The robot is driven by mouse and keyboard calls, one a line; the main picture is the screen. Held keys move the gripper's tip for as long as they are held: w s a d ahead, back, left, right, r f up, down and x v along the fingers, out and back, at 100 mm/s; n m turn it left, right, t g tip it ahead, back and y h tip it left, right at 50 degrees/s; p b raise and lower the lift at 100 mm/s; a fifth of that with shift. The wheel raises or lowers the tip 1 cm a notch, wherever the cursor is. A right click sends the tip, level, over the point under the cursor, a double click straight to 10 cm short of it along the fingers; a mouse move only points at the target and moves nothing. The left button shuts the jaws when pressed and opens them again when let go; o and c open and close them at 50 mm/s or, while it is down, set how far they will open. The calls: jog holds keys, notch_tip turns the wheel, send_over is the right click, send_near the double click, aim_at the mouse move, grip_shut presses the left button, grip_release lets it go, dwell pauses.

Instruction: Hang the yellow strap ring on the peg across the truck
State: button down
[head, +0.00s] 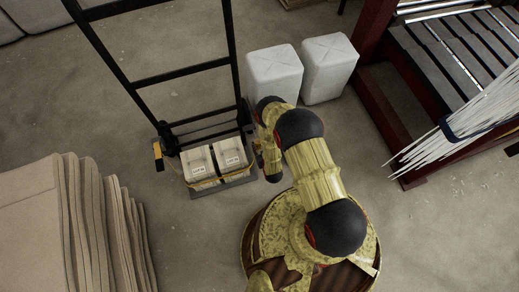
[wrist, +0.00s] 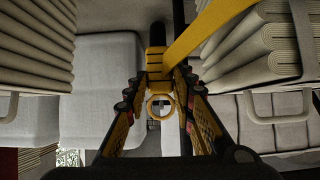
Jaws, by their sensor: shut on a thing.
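In the wrist view my gripper (wrist: 160,88) is shut on the yellow strap ring (wrist: 160,119). The round ring shows between the fingers, and the yellow strap (wrist: 208,32) runs from it up and right. A dark, round-ended post (wrist: 157,34) stands just beyond the fingertips; I cannot tell if it is the peg. In the head view the black hand truck (head: 183,73) stands upright, two wrapped packages (head: 199,164) on its toe plate. My gripper (head: 265,170) is by the truck's right side; its fingers and the ring are hardly visible there. A small yellow piece (head: 157,151) is at the truck's left side.
Two white sacks (head: 274,75) stand right of the truck, behind my arm. A stack of tan sheets (head: 75,225) fills the lower left. A dark red rack (head: 400,140) with a white bundle (head: 460,122) is at the right. The floor left of the truck is clear.

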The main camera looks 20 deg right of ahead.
jog(key=shift+w+f+b, duration=0.15)
jog(key=shift+w+b, duration=0.25)
jog(key=shift+w, duration=1.5)
jog(key=shift+w+f, duration=0.45)
jog(key=shift+w, duration=0.15)
jog(key=c, duration=1.4)
grip_release()
jog(key=v, duration=1.2)
jog(key=shift+f, duration=0.1)
